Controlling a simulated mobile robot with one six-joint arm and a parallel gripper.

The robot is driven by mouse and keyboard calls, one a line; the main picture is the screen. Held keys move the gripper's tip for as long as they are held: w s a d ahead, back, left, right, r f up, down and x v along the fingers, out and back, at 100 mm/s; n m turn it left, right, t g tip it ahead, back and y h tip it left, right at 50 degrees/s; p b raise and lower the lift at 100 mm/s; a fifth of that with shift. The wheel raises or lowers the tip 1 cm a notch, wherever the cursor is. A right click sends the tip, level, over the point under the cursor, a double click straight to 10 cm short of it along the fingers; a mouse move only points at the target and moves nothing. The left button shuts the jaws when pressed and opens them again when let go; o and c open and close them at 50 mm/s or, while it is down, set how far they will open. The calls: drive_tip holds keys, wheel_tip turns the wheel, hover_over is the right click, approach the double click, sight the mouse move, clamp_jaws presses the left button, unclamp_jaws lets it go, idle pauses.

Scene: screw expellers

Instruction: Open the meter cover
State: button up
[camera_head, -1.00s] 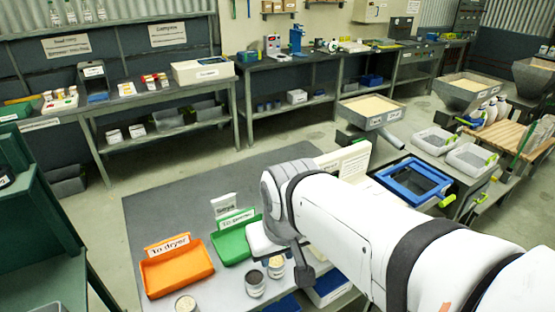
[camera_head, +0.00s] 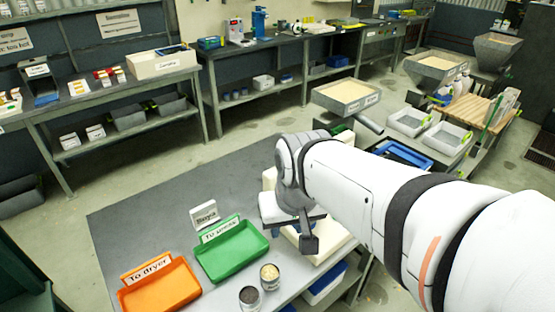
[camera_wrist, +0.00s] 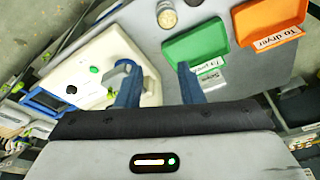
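The meter, a cream-coloured device (camera_wrist: 92,62), lies on the grey table at the left of the wrist view, with a green button and a dark round spot on top. A pale rounded part (camera_wrist: 122,68) on it, possibly the cover's handle, is partly hidden by my left finger. In the head view the meter (camera_head: 330,246) is mostly hidden behind my arm. My gripper (camera_wrist: 158,84) is open with nothing between its blue fingers. The left finger overlaps the meter in the picture; contact cannot be told.
A green tray (camera_head: 232,252) labelled "To press" and an orange tray (camera_head: 160,290) labelled "To dryer" sit on the table (camera_head: 135,222). Two open jars, one dark-filled (camera_head: 250,298) and one pale-filled (camera_head: 270,277), stand near its front edge. The table's back left is clear.

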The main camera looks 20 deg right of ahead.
drive_tip(key=w+d+f+m+g, duration=0.1)
drive_tip(key=w+d+f+m, duration=0.2)
drive_tip(key=w+d+m, duration=0.45)
drive_tip(key=w+d+f+m, duration=0.2)
drive_tip(key=w+d+m, duration=0.4)
drive_tip(key=w+d, duration=0.25)
drive_tip(key=shift+n+y, duration=0.35)
drive_tip(key=shift+y, duration=0.05)
drive_tip(key=f, duration=0.2)
drive_tip(key=w+a+f, duration=0.1)
drive_tip(key=f, duration=0.4)
drive_tip(key=shift+w+a+p, duration=0.15)
drive_tip(key=shift+a+p, duration=0.1)
drive_tip(key=shift+p, duration=0.05)
clamp_jaws()
